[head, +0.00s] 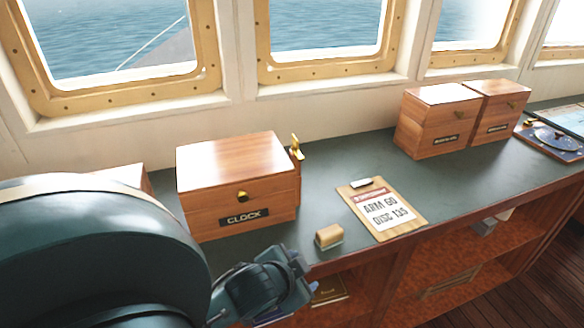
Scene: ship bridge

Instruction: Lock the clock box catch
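The clock box (232,180) is a wooden box with a dark CLOCK label, on the green counter in the left half of the head view. Its lid looks closed. A round brass knob (242,196) is on its front. A brass fitting (297,147), perhaps the catch, stands upright at its right side. My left gripper (296,264) is in front of the box and low, near the counter's front edge, apart from the box. Its fingers are small and dark, and their opening is unclear. My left arm hides the counter left of the box. My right gripper is out of view.
A clipboard (382,212) and a small wood-topped block (329,236) lie right of the box. Two similar wooden boxes (436,122) (497,108) stand farther right, beside a blue dial instrument (556,139).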

